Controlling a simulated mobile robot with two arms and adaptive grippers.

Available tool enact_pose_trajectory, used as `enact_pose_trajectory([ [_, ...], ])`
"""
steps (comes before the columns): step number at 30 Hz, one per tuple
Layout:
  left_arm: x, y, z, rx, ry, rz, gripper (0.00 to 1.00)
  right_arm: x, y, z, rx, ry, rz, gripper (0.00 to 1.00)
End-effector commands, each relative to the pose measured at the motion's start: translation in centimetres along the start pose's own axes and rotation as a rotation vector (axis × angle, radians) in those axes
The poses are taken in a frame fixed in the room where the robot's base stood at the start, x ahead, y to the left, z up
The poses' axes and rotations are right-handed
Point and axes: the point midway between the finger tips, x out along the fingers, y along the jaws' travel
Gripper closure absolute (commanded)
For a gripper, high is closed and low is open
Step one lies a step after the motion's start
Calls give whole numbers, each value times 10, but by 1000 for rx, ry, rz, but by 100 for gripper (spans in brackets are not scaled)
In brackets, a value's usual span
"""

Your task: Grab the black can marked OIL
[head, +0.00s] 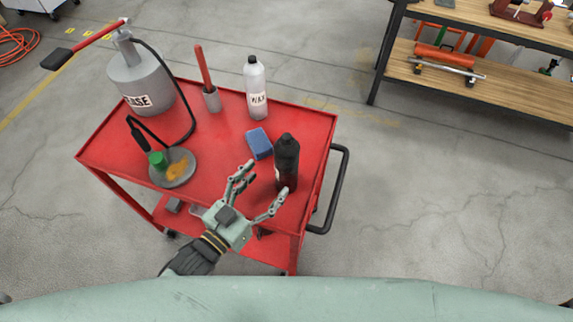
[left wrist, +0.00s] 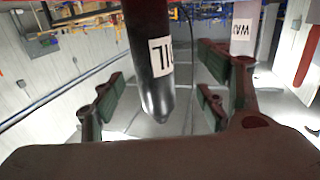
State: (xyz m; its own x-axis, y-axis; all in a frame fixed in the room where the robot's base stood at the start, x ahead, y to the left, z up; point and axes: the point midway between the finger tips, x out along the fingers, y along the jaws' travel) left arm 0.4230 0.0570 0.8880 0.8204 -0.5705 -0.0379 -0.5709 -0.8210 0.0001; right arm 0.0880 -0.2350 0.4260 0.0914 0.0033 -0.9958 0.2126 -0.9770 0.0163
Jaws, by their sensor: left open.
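The black can marked OIL (head: 287,158) stands upright near the right edge of the red cart's top (head: 225,160). In the left wrist view the black can (left wrist: 149,60) shows upside down, its white OIL label facing the camera. My left gripper (head: 261,184) is open, its fingers spread toward the can from the front left. In the wrist view the can appears in the gap between the fingers, with no clear contact. The can's base is cut off there. My right gripper is not in view.
A blue sponge (head: 259,144) lies just behind left of the can, and a white WAX bottle (head: 255,90) stands farther back. A grey canister (head: 141,82), a red-handled tool in a cup (head: 207,85) and a round grey dish (head: 172,172) are left. A black cart handle (head: 335,190) is right.

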Motion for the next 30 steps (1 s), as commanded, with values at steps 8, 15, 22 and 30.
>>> enact_pose_trajectory([
  [8, 17, 3, -7, 0, 42, 17, 32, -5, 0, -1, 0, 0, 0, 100],
  [15, 48, 9, -12, -1, 40, 16, 32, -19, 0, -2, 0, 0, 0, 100],
  [22, 75, 11, -10, 0, 38, 16, 32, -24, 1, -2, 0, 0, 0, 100],
  [30, 76, 11, -9, 0, 38, 16, 33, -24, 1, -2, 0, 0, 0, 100],
])
